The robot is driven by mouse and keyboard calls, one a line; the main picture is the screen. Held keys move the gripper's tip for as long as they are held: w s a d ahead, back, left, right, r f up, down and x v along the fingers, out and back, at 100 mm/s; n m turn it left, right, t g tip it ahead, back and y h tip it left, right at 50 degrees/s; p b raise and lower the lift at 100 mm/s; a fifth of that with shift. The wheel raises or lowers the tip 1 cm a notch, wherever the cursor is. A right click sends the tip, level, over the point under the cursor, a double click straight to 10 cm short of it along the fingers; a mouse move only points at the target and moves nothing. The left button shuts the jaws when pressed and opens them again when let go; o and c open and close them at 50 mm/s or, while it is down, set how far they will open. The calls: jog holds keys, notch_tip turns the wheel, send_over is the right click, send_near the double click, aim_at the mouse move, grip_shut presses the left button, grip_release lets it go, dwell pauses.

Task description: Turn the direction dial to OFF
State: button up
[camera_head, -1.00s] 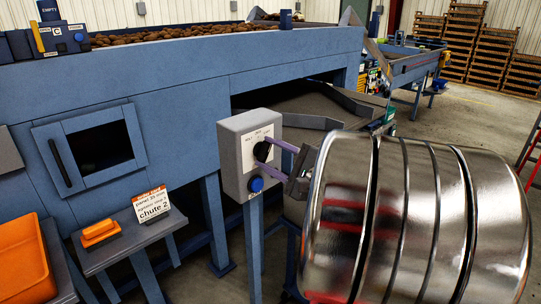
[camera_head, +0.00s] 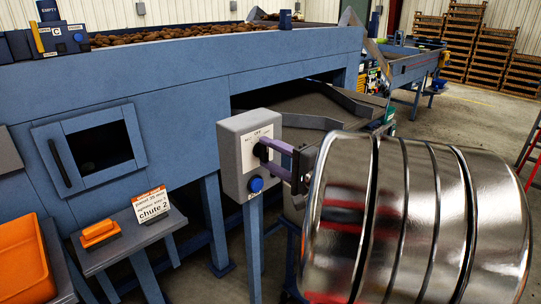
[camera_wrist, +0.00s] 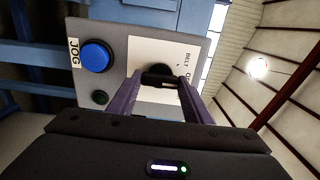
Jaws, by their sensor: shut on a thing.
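The direction dial (camera_head: 261,151) is a black knob on the white plate of a grey control box (camera_head: 235,160). In the head view an OFF label shows above it. The dial also shows in the wrist view (camera_wrist: 159,75), with a BELT label and a partly hidden label beside it. My gripper (camera_head: 267,152) has its two purple fingers at the dial, closed on its sides; in the wrist view the fingers (camera_wrist: 158,82) sit on either side of the knob. My fingers hide part of the knob, so I cannot tell exactly where it points.
The blue grader frame (camera_head: 180,90) stands behind the box. An orange tray (camera_head: 25,262) is at left.

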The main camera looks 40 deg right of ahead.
jog(key=shift+a+f, duration=0.15)
jog(key=shift+f, duration=0.15)
jog(key=o, duration=0.8)
jog(key=shift+c, duration=0.2)
jog(key=o, duration=0.3)
jog(key=shift+r, duration=0.2)
jog(key=shift+s, duration=0.1)
jog(key=s, duration=1.3)
jog(key=shift+s+d, duration=0.3)
